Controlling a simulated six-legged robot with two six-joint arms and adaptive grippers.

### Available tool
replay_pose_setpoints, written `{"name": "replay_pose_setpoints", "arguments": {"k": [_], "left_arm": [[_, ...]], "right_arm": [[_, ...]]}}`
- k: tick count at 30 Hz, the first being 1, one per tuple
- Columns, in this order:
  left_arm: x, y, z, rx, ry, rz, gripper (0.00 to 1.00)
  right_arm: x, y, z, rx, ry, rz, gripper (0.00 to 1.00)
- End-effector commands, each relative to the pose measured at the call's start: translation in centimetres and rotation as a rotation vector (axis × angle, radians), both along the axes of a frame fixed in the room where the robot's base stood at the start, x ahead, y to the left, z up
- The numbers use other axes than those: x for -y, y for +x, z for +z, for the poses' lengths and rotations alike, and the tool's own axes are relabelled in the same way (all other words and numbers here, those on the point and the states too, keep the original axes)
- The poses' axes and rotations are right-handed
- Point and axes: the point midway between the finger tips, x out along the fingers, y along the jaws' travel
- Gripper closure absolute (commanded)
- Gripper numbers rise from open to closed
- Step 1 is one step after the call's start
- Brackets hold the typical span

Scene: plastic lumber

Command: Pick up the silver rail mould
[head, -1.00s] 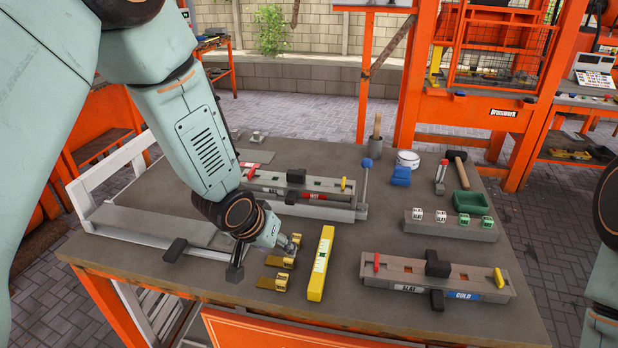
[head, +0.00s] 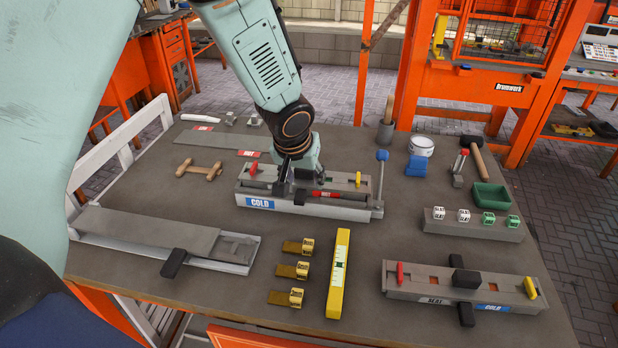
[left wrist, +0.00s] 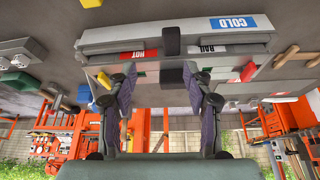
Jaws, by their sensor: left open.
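The silver rail mould (head: 340,211) lies on the table near its middle, a long grey block with a blue COLD label, red and yellow levers and a black clamp. In the left wrist view it appears upside down (left wrist: 125,42), with COLD, RAIL and HOT labels. My left gripper (head: 303,178) is over the mould, pointing down, partly hidden by my own arm in the head view. In the left wrist view its two fingers (left wrist: 165,92) are spread apart, with the black clamp block between and beyond them. I cannot tell whether they touch it. My right gripper is not in view.
A second mould labelled SLAT and COLD (head: 420,287) lies front right. A yellow level (head: 338,275) and several brass-coloured pieces (head: 292,270) lie in front. A grey board (head: 150,232) is at left. A blue-knobbed lever (head: 381,175) stands at the rail mould's right end.

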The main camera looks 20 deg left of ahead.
Motion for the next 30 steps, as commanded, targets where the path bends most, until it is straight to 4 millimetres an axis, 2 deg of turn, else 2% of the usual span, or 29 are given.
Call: {"name": "replay_pose_setpoints", "arguments": {"k": [6, 11, 30], "left_arm": [[-0.8, -1.2, -0.2, -0.035, 0.009, 0.082, 0.49], [-0.9, -1.2, -0.8, -0.036, 0.001, 0.108, 0.49], [-2.7, 2.0, -7.1, -0.035, 0.001, 0.105, 0.49]], "right_arm": [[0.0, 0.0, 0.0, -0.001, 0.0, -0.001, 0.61], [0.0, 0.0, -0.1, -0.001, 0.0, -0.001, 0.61], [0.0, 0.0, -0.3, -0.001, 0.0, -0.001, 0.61]]}}
